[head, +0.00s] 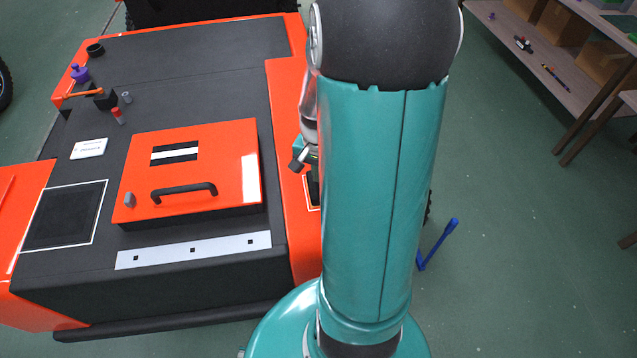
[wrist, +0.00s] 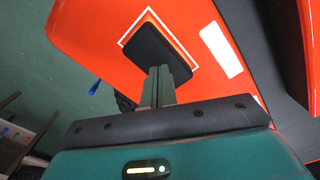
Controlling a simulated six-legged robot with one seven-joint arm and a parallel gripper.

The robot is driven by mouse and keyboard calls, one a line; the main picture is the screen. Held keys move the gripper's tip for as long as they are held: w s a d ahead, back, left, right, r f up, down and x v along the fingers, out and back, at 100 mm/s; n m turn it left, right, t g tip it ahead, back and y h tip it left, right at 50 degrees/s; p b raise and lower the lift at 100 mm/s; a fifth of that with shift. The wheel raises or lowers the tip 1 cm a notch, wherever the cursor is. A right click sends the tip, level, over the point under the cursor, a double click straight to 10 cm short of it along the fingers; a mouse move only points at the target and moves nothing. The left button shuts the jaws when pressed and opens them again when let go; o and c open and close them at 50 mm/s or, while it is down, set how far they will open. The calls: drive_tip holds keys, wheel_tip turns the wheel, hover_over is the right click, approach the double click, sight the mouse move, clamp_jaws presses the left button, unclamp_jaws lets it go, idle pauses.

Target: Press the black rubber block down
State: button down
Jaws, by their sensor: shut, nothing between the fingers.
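The black rubber block (wrist: 155,50) is a dark rounded rectangle at the orange cart panel (wrist: 90,25), inside a white outline. In the wrist view an orange strip shows between the block and the outline on the upper right. My gripper (wrist: 161,72) is shut and empty, with its fingertips over the block's lower edge; I cannot tell whether they touch it. In the head view my arm covers most of this area, and only a dark sliver inside the white outline (head: 313,192) shows beside the arm.
The cart's dark top carries an orange lid (head: 190,170) with a black handle (head: 184,191), a white strip (head: 193,250) and small parts at the far left. A blue tool (head: 437,243) is right of my arm. Shelves (head: 570,70) stand at the right, with open green floor between.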

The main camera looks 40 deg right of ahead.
drive_tip(key=shift+s+f, duration=0.1)
drive_tip(key=shift+f, duration=0.7)
idle(1.5)
drive_tip(key=shift+r, duration=4.15)
